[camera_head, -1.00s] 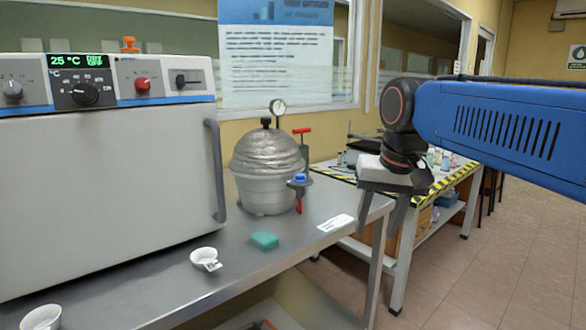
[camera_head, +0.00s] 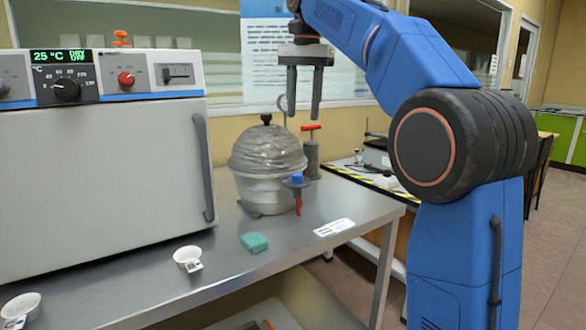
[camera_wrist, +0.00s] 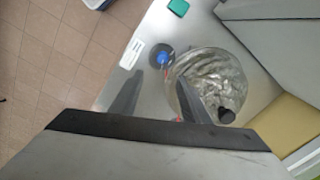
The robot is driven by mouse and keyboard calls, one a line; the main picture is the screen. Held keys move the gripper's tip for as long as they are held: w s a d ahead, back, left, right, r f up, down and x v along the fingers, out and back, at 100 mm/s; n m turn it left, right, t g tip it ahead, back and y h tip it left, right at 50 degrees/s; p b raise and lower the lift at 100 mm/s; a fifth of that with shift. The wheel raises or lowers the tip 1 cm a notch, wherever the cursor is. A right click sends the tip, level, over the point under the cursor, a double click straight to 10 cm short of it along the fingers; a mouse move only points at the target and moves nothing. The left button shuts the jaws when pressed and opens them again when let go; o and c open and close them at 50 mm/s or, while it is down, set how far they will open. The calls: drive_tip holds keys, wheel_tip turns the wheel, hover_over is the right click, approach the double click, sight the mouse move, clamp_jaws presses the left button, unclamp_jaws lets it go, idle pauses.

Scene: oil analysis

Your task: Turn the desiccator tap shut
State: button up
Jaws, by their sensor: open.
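The desiccator (camera_head: 267,160) is a pale pot with a silvery domed lid and a black knob. It stands on the steel bench (camera_head: 190,275), right of the oven. Its tap (camera_head: 297,181) has a blue cap and a red lever hanging down at the pot's right side. My gripper (camera_head: 303,112) is open and empty, pointing down, above and to the right of the lid. In the wrist view the open fingers (camera_wrist: 155,92) appear on either side of the pot's near edge. The tap's blue cap (camera_wrist: 162,55) shows just beyond them, apart from the fingers.
The oven (camera_head: 100,170) with its upright handle fills the left. A green block (camera_head: 254,242), a white label card (camera_head: 334,227) and two white cups (camera_head: 188,258) lie on the bench. A red-handled grey pump (camera_head: 311,150) stands behind the tap.

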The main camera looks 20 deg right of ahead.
sight(297, 174)
drive_tip(key=f, duration=0.5)
drive_tip(key=w+f, duration=0.1)
drive_tip(key=f, duration=0.5)
drive_tip(key=a+f, duration=0.1)
drive_tip(key=f, duration=0.5)
drive_tip(key=shift+w, duration=0.2)
drive_tip(key=c, duration=1.1)
drive_tip(key=shift+o, duration=0.2)
